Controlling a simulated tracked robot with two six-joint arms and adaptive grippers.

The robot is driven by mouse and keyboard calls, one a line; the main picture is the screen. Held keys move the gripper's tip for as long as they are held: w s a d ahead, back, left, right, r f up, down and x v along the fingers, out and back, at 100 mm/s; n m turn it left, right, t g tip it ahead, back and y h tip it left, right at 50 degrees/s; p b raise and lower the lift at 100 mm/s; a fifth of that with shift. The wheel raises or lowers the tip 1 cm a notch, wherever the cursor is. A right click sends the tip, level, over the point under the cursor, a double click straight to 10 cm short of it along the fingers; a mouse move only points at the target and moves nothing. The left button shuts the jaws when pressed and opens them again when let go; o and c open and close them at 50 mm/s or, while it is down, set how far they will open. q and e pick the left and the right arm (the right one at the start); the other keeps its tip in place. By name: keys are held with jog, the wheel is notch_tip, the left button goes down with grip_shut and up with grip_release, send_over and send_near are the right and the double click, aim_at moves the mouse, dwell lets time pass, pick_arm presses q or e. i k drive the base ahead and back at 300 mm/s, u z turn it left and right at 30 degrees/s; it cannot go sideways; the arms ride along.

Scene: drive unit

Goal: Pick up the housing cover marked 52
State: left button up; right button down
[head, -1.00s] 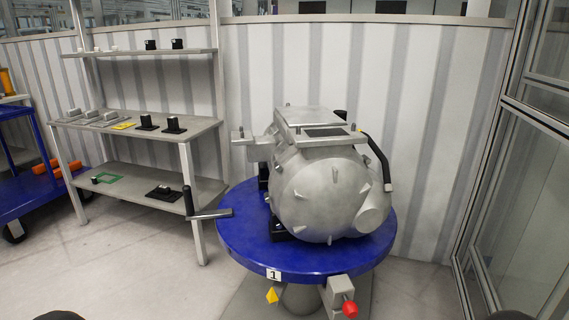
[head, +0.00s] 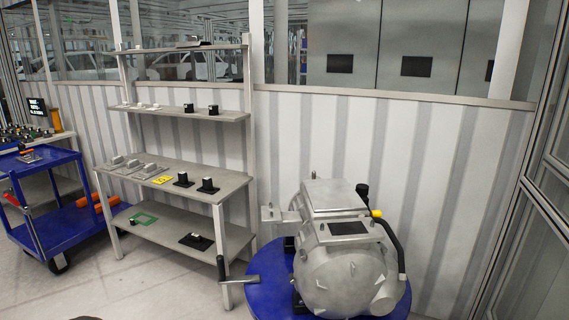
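Several small grey cover-like parts (head: 133,165) lie in a row on the left of the shelf rack's middle shelf. Beside them is a flat yellow plate (head: 161,180) with a dark mark too small to read. No number 52 is legible, so I cannot tell which part is the housing cover. The grey drive unit (head: 340,268) sits on a round blue table (head: 262,280), with a flat grey plate (head: 334,195) on its top. Neither of my grippers shows in the head view.
The shelf rack (head: 228,192) also carries black blocks (head: 208,186), a black-based part (head: 196,241) and a green frame (head: 143,219). A blue cart (head: 62,228) stands at the left. A glass-panelled frame bounds the right. Floor is clear before the rack.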

aim_at(133, 166)
jog(key=k, duration=1.25)
jog(key=u, duration=0.65)
jog(key=i, duration=1.15)
jog(key=u, duration=1.05)
jog(key=i, duration=1.45)
jog(key=z, duration=0.45)
jog(key=i, duration=1.5)
jog(key=z, duration=0.75)
jog(key=k, duration=0.7)
jog(key=z, duration=0.2)
